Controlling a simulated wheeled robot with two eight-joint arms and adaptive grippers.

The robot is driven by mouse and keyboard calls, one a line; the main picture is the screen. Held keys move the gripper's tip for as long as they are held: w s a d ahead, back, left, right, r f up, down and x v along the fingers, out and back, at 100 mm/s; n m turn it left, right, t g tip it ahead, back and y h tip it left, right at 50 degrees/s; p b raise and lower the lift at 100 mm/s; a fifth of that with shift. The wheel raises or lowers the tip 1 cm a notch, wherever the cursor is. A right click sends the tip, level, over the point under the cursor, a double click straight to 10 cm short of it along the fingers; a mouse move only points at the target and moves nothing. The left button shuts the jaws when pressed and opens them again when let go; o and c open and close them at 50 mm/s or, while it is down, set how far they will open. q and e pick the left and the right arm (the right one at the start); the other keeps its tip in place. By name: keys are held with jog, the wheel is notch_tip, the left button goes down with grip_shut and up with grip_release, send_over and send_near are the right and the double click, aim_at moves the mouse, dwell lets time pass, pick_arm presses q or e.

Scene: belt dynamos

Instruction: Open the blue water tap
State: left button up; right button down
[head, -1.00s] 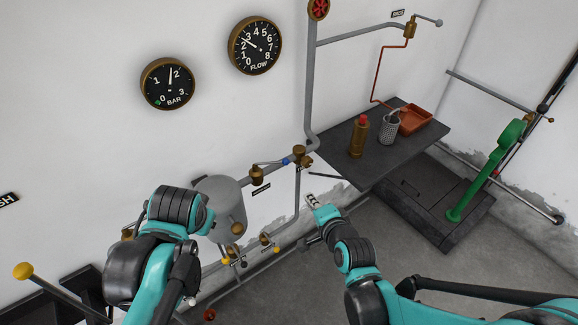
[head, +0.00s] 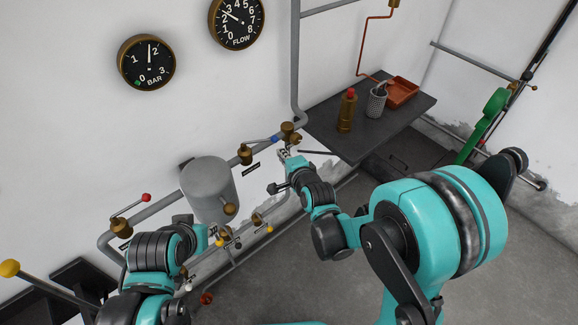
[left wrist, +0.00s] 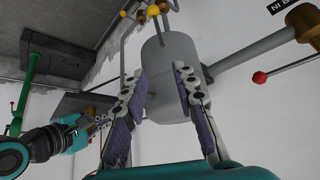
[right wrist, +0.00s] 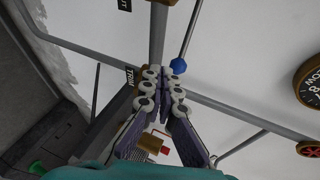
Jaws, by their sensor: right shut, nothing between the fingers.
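The blue water tap has a blue knob (head: 275,139) on a thin lever that runs left to a brass valve (head: 245,154) on the wall pipe. The lever lies roughly along the pipe. My right gripper (head: 284,153) is close by, just below and right of the knob. In the right wrist view its fingertips (right wrist: 167,75) are together and empty, and the blue knob (right wrist: 178,65) shows just beyond them; whether they touch is unclear. My left gripper (left wrist: 158,78) is open and empty, facing the grey tank (left wrist: 170,55); its fingers are not clearly visible in the head view.
A brass fitting (head: 288,130) sits on the pipe right beside the knob. A red-knobbed lever (head: 146,197) is left of the tank. Yellow-knobbed taps (head: 222,243) are lower down. A dark table (head: 420,105) with a bottle and red tray stands at right.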

aim_at(260, 141)
jog(key=shift+w+a+r, duration=0.2)
jog(key=shift+w, duration=0.45)
jog(key=shift+w+a+r, duration=0.15)
jog(key=shift+w+a, duration=0.05)
jog(key=shift+w, duration=0.4)
jog(key=shift+w+d+b, duration=0.15)
jog(key=shift+w+b, duration=0.15)
jog(key=shift+w, duration=0.3)
jog(key=shift+w+b, duration=0.5)
jog(key=shift+w, duration=2.05)
jog(key=shift+s, duration=0.15)
